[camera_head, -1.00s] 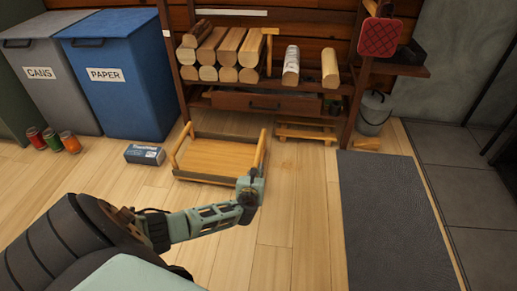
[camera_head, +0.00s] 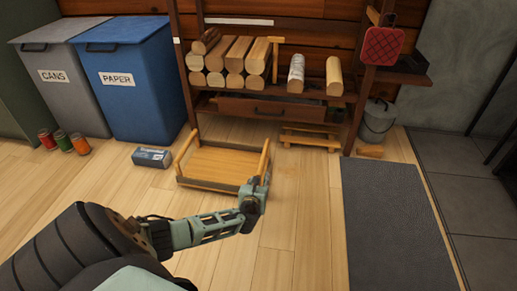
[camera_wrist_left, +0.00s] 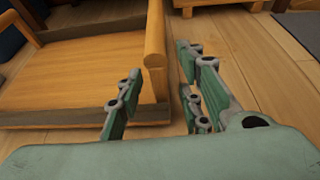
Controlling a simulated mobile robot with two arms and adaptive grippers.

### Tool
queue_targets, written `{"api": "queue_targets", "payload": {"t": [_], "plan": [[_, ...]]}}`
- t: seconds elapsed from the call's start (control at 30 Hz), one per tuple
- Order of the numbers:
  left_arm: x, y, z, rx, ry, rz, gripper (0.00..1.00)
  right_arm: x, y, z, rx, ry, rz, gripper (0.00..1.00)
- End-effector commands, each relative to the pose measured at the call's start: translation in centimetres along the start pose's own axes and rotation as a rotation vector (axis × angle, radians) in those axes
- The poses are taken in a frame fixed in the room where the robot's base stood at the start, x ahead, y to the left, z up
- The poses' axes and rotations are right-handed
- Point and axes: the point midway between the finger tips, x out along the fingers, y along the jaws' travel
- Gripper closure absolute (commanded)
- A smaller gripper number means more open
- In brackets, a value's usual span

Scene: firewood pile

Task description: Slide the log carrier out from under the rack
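The log carrier (camera_head: 225,163), a low wooden tray with a raised bar at each side, lies on the floor in front of the rack (camera_head: 190,101). It is clear of the rack and empty. My left gripper (camera_head: 260,184) is at its near right corner, by the right side bar (camera_head: 265,158). In the left wrist view my gripper (camera_wrist_left: 160,72) is open, with fingers on either side of the near end of that bar (camera_wrist_left: 155,45); I cannot tell whether they touch it. The carrier's floor (camera_wrist_left: 75,72) also shows there. My right gripper is out of view.
Split logs (camera_head: 230,60) lie on the rack's shelf. A small wooden stool (camera_head: 310,137) stands under it. A blue bin (camera_head: 135,85), a small box (camera_head: 151,157) and jars (camera_head: 63,141) are left. A grey mat (camera_head: 390,210) and bucket (camera_head: 377,120) are right.

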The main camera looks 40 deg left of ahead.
Motion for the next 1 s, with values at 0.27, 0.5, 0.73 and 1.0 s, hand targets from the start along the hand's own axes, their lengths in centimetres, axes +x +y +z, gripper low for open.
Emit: {"api": "queue_targets", "payload": {"t": [0.27,0.5,0.73,1.0], "plan": [[0.0,0.0,0.1,0.003,-0.002,-0.001,0.62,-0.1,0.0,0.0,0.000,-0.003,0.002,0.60],[-1.2,0.0,0.0,0.004,-0.002,-0.002,0.62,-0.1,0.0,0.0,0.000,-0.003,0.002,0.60],[-4.8,0.0,-0.1,0.005,0.000,-0.003,0.62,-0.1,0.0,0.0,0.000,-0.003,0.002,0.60],[-9.4,0.0,-0.1,0.003,0.001,-0.002,0.62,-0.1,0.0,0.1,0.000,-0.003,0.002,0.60]]}}
